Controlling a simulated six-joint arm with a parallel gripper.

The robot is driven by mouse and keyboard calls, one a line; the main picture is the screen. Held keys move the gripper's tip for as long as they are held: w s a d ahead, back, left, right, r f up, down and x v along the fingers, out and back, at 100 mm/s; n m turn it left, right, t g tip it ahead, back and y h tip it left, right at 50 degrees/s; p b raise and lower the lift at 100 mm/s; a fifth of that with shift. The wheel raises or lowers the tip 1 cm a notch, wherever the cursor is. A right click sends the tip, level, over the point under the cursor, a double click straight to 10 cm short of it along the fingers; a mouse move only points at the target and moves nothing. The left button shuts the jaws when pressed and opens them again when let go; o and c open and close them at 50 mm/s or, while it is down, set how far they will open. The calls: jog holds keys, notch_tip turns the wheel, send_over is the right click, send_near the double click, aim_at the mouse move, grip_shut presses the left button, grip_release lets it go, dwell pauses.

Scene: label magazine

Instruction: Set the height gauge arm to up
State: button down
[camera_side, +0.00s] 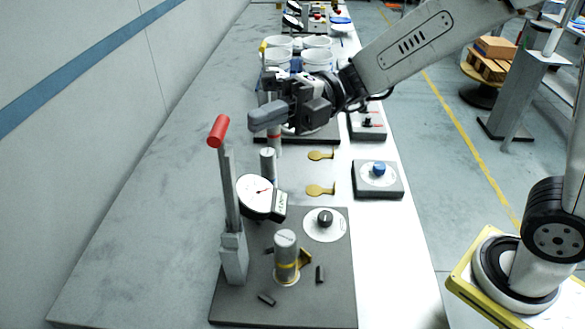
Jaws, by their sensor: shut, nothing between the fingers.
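A grey lever (231,190) with a red grip (218,131) stands nearly upright from a block at the left of the dark base plate (330,285). A white round dial gauge (259,196) with a red needle sits just right of the lever. I cannot tell for certain which of these parts is the height gauge arm. My gripper (266,118) is shut and empty. It shows above and to the right of the red grip, apart from the lever, with its grey fingers pointing left. It hides part of the fixture behind it.
A grey cylinder with a yellow band (286,255) and a black knob on a white disc (325,219) are on the plate. A box with a blue knob (379,169) stands to the right. White tubs (316,58) stand behind. The bench left of the lever is clear.

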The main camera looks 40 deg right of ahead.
jog(key=s+d+r, duration=0.1)
jog(key=d, duration=1)
jog(key=shift+r, duration=0.15)
jog(key=s+d+f+n+g+h, duration=0.1)
jog(key=s+f+n+h, duration=0.2)
jog(key=f+n+h, duration=0.4)
jog(key=s+d+f+n+g+h, duration=0.1)
jog(key=s+f+n+h, duration=0.15)
jog(key=f+n, duration=0.45)
jog(key=w+d+f+n+t+h, duration=0.1)
jog(key=d+f+n+t+h, duration=0.3)
jog(key=n, duration=1.7)
jog(key=d+f+h, duration=0.5)
jog(key=d, duration=0.1)
jog(key=shift+w+t, duration=0.3)
jog(key=shift+w, duration=0.05)
